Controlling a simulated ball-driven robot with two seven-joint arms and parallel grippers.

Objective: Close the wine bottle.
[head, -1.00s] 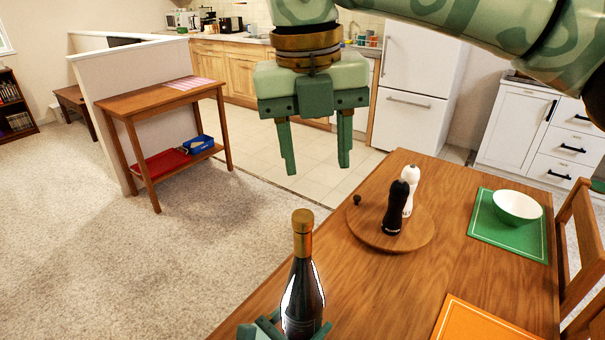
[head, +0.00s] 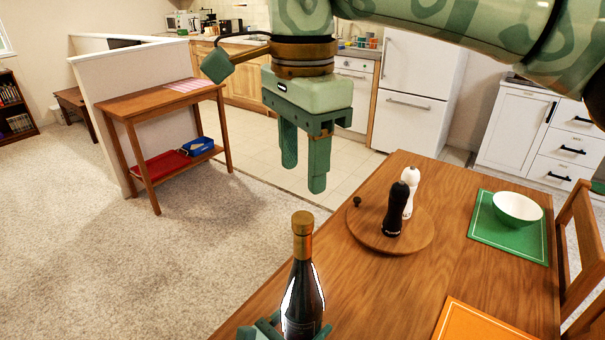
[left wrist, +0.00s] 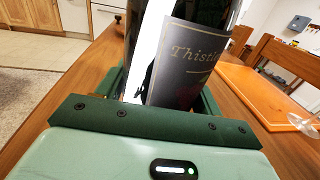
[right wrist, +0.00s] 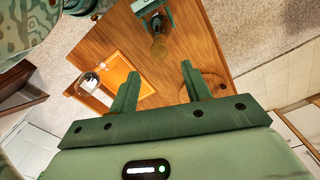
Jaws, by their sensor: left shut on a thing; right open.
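The dark wine bottle (head: 302,290) stands upright near the table's front left edge. A brown cork-like top (head: 303,223) sits on its gold neck; I cannot tell how firmly it is seated. My left gripper (head: 284,330) is shut around the bottle's lower body. The left wrist view shows the bottle's label (left wrist: 190,65) close up between the fingers. My right gripper (head: 303,180) is open and empty, pointing down, higher than the bottle and apart from it. In the right wrist view the bottle's top (right wrist: 158,47) shows beyond the open fingers (right wrist: 160,72).
A round wooden board (head: 365,232) on the table (head: 460,265) holds a black mill (head: 395,212), a white mill (head: 411,185) and a small dark knob (head: 356,201). A white bowl (head: 517,207) sits on a green mat (head: 482,235). An orange mat (head: 480,322) lies nearer.

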